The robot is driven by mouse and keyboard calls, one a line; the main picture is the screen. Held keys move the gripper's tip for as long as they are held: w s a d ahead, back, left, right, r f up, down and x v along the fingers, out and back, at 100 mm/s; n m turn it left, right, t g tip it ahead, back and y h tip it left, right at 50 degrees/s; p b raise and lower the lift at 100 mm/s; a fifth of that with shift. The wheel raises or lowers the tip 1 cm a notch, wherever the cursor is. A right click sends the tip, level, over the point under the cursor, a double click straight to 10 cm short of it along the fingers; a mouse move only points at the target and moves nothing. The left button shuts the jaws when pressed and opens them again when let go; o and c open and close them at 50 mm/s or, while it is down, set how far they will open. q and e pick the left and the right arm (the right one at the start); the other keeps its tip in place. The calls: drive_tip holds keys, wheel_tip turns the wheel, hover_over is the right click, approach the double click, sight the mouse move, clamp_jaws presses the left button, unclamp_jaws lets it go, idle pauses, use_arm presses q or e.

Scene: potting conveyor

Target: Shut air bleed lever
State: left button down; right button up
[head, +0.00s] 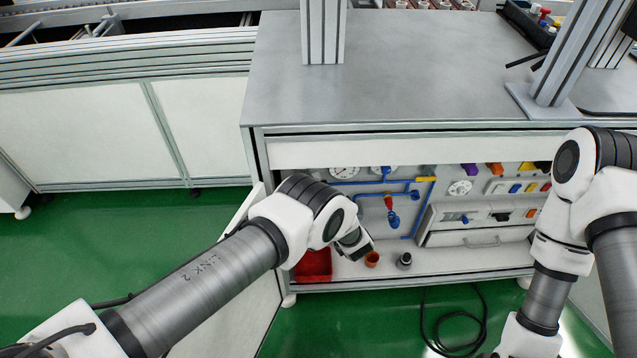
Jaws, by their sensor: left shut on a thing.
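The air panel with blue pipes (405,190) is inside the open cabinet under the bench. A yellow lever (426,179) sits at the top right of the pipes, and a red part (388,202) sits above a blue fitting (393,219). I cannot tell which is the air bleed lever. My left gripper (359,249) is low in the cabinet, left of and below these parts and apart from them. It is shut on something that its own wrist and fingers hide. My right gripper is out of view.
An orange cup (372,260) stands close by the left fingertips, with a dark fitting (404,261) to its right. A red bin (314,266) is at the left. The open cabinet door (262,300) is behind my left arm. A black hose (452,318) lies on the green floor.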

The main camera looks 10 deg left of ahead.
use_arm(q)
drive_tip(key=c, duration=1.1)
unclamp_jaws()
drive_tip(key=shift+c, duration=0.2)
